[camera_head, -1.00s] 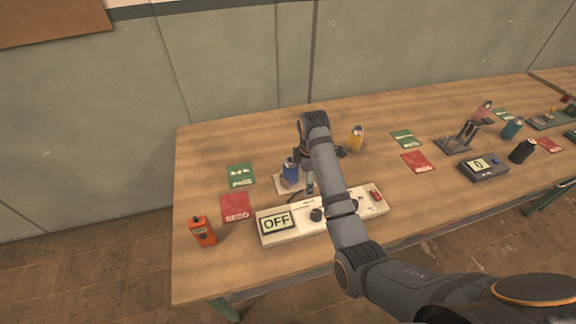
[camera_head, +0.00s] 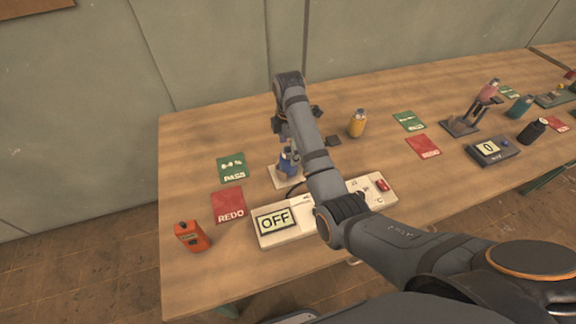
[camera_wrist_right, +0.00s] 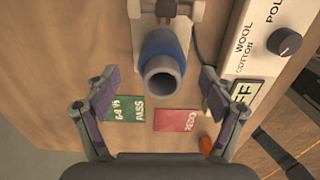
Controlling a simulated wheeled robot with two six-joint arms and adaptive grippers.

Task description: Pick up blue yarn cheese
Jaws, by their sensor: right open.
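The blue yarn cheese (camera_head: 286,164) stands on a small white plate (camera_head: 277,181), partly covered by my right arm in the head view. In the right wrist view the blue yarn cheese (camera_wrist_right: 178,48) shows its grey, hollow tube end toward the camera, between and slightly beyond the fingers. My right gripper (camera_head: 298,125) is above and just behind the yarn in the head view. In the wrist view the right gripper (camera_wrist_right: 160,82) has its fingers spread wide, one on each side of the yarn, with nothing held. My left gripper is not in view.
A white tester (camera_head: 290,232) reading OFF lies just in front of the yarn. A green PASS card (camera_head: 231,168), red REDO card (camera_head: 228,206) and orange device (camera_head: 190,237) are at left. A yellow yarn cheese (camera_head: 357,124) stands behind right. More stations extend right.

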